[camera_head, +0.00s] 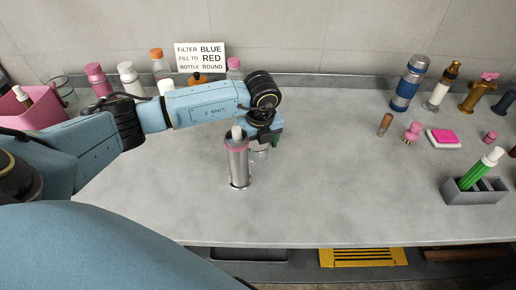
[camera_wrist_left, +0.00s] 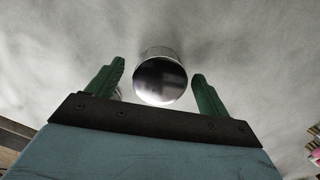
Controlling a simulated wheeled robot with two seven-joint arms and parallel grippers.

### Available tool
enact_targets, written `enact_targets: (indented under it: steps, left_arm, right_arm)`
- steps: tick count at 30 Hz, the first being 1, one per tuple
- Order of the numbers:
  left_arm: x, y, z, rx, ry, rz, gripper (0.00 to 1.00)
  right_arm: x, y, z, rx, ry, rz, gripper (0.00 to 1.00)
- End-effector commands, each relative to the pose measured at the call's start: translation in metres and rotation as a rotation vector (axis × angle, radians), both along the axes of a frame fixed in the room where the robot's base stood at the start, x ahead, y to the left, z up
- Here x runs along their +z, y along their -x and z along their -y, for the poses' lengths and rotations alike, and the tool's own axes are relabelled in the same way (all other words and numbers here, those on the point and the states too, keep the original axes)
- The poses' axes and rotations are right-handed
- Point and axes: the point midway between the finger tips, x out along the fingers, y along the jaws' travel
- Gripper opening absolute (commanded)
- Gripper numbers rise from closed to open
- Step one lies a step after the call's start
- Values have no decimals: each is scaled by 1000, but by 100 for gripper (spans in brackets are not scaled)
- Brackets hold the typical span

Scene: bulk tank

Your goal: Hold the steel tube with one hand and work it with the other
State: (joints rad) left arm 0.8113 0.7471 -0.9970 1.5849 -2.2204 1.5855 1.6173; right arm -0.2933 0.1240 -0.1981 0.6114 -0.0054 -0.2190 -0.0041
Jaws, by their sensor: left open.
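The steel tube (camera_head: 239,168) stands upright on the grey counter, with a pink band near its top and a white piece above it. My left gripper (camera_head: 268,140) is just behind and to the right of the tube's top. One green finger shows there; the other is mostly hidden. A short shiny cylinder (camera_head: 260,152) shows below the gripper. In the left wrist view the green fingers (camera_wrist_left: 157,82) are spread apart, with a round metal end (camera_wrist_left: 160,80) between them, clear of both. I cannot tell whether it is the tube or the short cylinder. My right gripper is not in view.
A sign (camera_head: 200,57) and several bottles stand along the back wall; a pink bin (camera_head: 30,108) is at left. At right are a blue-banded tumbler (camera_head: 408,83), a pink sponge (camera_head: 444,136) and a grey caddy (camera_head: 474,194) with a green bottle. The counter's middle right is clear.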

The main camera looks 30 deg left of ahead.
Motion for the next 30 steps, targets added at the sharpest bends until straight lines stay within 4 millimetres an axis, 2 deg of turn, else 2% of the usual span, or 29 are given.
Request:
enact_targets:
  steps: [3, 12, 23, 30]
  left_arm:
    - [-6, -1, 0, 0, 0, 1, 79]
    - [-5, -1, -1, 0, 0, 1, 79]
    - [-5, -1, -1, 0, 0, 1, 34]
    - [-4, -1, -1, 0, 0, 2, 31]
  right_arm:
    - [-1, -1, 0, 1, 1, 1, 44]
    - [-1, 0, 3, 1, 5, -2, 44]
    - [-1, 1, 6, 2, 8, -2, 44]
    - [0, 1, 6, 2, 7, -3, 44]
